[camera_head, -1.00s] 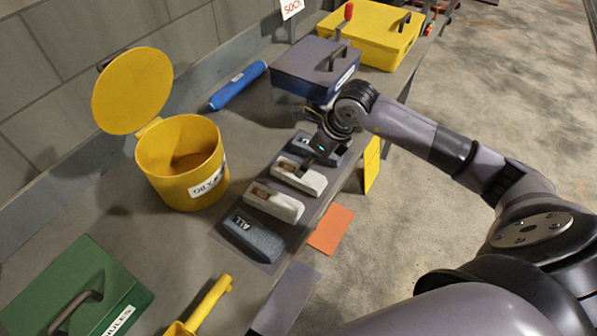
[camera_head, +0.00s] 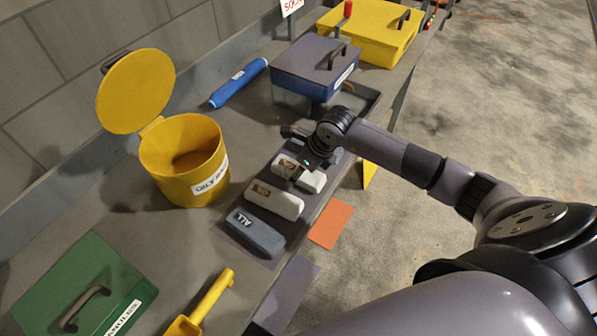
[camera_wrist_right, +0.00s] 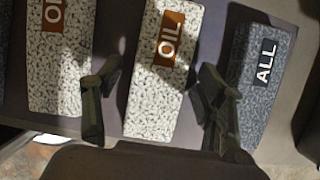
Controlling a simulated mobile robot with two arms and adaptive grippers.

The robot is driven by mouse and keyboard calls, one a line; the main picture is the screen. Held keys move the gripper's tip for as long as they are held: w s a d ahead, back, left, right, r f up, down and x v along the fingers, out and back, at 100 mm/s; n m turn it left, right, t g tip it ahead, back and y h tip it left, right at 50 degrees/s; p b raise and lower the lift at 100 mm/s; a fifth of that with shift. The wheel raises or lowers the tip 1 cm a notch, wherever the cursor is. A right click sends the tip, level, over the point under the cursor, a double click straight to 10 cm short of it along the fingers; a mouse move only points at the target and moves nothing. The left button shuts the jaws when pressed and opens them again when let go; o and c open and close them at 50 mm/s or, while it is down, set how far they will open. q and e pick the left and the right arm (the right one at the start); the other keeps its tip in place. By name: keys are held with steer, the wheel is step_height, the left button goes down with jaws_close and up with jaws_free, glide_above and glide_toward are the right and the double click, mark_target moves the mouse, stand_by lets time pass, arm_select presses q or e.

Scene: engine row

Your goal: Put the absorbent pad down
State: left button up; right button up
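A white speckled absorbent pad with a brown OIL label (camera_head: 311,181) lies in the row of pads on the bench. It also shows in the right wrist view (camera_wrist_right: 150,100). My right gripper (camera_head: 312,160) is over this pad and hides part of it. In the wrist view the right gripper's fingers (camera_wrist_right: 157,105) are apart, one on each side of the pad, with gaps visible. Another white OIL pad (camera_head: 274,199) and a grey ALL pad (camera_head: 256,233) lie nearer. A dark grey ALL pad (camera_wrist_right: 258,75) lies on the far side. My left gripper is out of view.
A yellow bin with its lid up (camera_head: 182,160), a green case (camera_head: 80,285) and a yellow scoop (camera_head: 205,300) stand on the bench. A blue roll (camera_head: 238,83), blue box (camera_head: 315,72) and yellow case (camera_head: 365,35) are further back. An orange sheet (camera_head: 331,224) is beside the bench edge.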

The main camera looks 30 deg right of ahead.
steer(key=c, duration=1)
steer(key=shift+r, duration=0.2)
